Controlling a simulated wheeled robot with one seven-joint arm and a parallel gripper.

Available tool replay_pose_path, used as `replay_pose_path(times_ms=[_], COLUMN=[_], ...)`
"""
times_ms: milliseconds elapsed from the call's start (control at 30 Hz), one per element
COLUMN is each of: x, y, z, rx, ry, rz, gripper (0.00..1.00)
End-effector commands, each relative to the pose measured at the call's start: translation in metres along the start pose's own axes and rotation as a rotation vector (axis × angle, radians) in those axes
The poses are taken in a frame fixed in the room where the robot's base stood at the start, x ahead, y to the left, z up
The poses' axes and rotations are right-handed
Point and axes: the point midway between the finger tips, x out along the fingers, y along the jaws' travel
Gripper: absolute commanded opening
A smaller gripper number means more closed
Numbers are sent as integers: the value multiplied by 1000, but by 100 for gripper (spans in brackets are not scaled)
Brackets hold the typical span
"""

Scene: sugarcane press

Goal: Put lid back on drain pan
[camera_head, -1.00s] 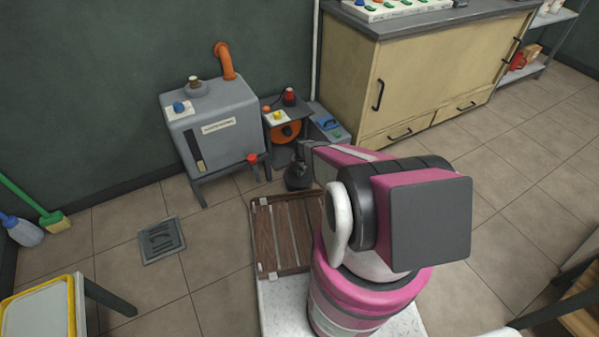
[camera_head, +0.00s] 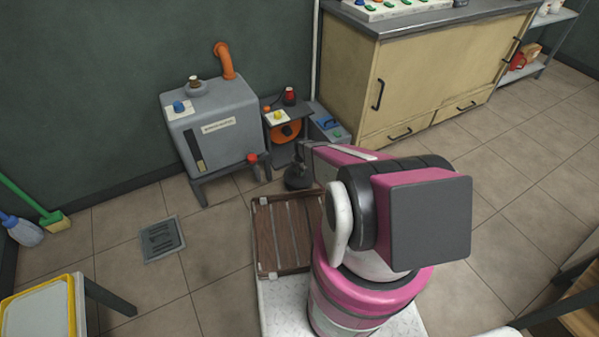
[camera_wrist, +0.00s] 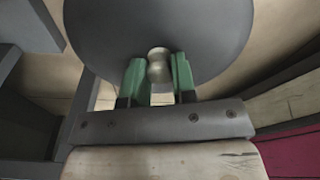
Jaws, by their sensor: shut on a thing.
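In the wrist view, my gripper (camera_wrist: 159,64) has its green fingers shut on the pale round knob (camera_wrist: 159,73) of a dark grey round lid (camera_wrist: 155,28). The lid spans the top of that view and hides much of what lies beyond it. In the head view, a small dark rounded thing (camera_head: 297,178) shows beside my arm, near the floor in front of the machine; I cannot tell whether it is the lid, the pan or part of my gripper. My arm hides the area to its right. I cannot make out the drain pan clearly in either view.
A grey machine (camera_head: 215,130) with an orange pipe stands at the wall, beside a small stand with an orange wheel (camera_head: 286,133). A brown slatted wooden tray (camera_head: 283,235) lies left of my arm. A beige cabinet (camera_head: 420,75) stands behind. Floor around the drain grate (camera_head: 161,240) is clear.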

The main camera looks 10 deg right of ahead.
Motion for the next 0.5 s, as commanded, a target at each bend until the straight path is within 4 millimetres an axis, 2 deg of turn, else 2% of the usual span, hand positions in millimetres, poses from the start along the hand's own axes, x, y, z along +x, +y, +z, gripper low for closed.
replay_pose_path(times_ms=[267, 300, 333, 367, 500], x=[0, 0, 0, 0, 0], y=[0, 0, 0, 0, 0], z=[0, 0, 0, 0, 0], rx=[0, 0, 0, 0, 0], ry=[0, 0, 0, 0, 0], rz=[0, 0, 0, 0, 0], gripper=[0, 38, 48, 55, 55])
